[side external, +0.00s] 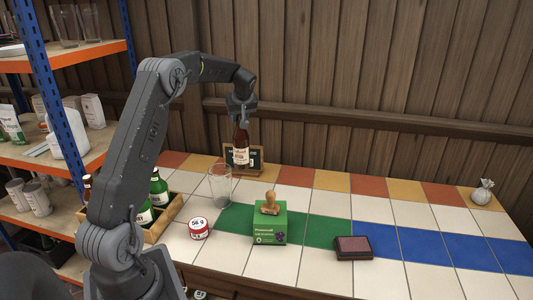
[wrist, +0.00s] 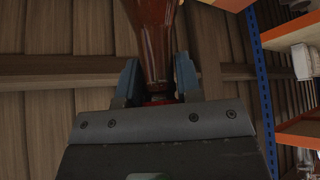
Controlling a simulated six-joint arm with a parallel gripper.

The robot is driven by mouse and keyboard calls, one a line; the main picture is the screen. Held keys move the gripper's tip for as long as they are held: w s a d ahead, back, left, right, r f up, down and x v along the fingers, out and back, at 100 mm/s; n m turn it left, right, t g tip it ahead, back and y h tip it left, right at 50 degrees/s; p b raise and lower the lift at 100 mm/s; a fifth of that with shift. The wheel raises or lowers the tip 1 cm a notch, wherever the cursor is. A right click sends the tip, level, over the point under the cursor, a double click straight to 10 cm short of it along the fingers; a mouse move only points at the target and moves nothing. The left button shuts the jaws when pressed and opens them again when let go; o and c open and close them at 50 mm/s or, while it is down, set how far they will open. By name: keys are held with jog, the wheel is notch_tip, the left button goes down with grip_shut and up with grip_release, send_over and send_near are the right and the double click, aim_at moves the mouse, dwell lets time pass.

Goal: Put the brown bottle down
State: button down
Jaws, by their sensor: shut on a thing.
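The brown bottle (side external: 241,148) is upright in the side external view, with a pale label on its body. My gripper (side external: 240,113) is shut on the bottle's neck from above. In the wrist view the brown glass (wrist: 153,40) runs up between the two fingers of my gripper (wrist: 158,92). The bottle is in front of a small dark sign with a wooden frame (side external: 257,160) at the back of the tiled counter (side external: 330,200). I cannot tell whether its base touches the counter.
A clear glass (side external: 220,185) stands just left of and nearer than the bottle. Nearby are a round red-and-white tin (side external: 198,228), a green box (side external: 270,226) with a wooden stamp (side external: 271,204) on top, and a dark ink pad (side external: 353,248). A wooden crate (side external: 172,212) holds green bottles. The counter's right is mostly clear.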

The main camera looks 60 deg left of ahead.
jog(key=shift+w+d+r, duration=0.15)
jog(key=shift+d+r, duration=0.1)
jog(key=shift+r, duration=0.15)
jog(key=w+d+m+t+h, duration=0.15)
jog(key=w+d+m, duration=0.25)
jog(key=d, duration=0.7)
jog(key=w+d+m+t+h, duration=0.1)
jog(key=w+d+m+t, duration=0.25)
jog(key=d, duration=0.75)
jog(key=w+d+f+g, duration=0.1)
jog(key=w+d+f, duration=0.6)
jog(key=d+f, duration=0.2)
jog(key=shift+f+m, duration=0.35)
jog(key=shift+f, duration=0.25)
jog(key=c, duration=0.8)
grip_release()
